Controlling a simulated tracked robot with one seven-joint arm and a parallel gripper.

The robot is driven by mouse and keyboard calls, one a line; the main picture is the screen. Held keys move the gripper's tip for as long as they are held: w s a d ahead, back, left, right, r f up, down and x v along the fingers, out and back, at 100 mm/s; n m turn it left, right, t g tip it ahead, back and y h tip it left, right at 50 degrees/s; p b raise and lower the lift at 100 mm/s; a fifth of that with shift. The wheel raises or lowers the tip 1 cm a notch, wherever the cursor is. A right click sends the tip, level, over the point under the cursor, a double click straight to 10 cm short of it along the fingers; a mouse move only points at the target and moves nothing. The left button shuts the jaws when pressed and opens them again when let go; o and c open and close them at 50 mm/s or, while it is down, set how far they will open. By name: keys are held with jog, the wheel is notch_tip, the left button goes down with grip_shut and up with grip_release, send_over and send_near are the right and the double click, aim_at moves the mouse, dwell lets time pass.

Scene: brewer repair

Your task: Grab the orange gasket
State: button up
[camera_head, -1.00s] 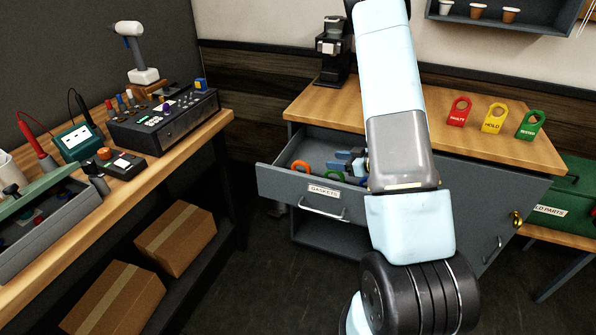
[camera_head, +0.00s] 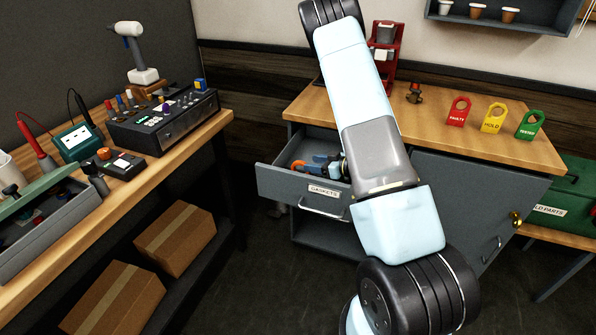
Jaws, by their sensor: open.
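The grey drawer labelled GASKETS (camera_head: 275,180) stands pulled out under the wooden counter. The orange gasket (camera_head: 298,164) lies in its left part, and only a small bit of orange shows. My gripper (camera_head: 311,164), with blue and dark parts, is open and low in the drawer, just right of the orange gasket. The gripper hides most of it. I cannot tell whether the fingers are around the gasket or beside it, or whether they touch it. My arm also covers the right part of the drawer.
On the counter stand a red-framed machine (camera_head: 385,52), a small dark part (camera_head: 414,92), and red (camera_head: 458,111), yellow (camera_head: 493,118) and green (camera_head: 530,125) tags. A workbench (camera_head: 150,180) with tools stands at left. The floor between is clear.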

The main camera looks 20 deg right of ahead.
jog(key=shift+x, duration=2.5)
jog(key=shift+d+f, duration=0.1)
grip_shut()
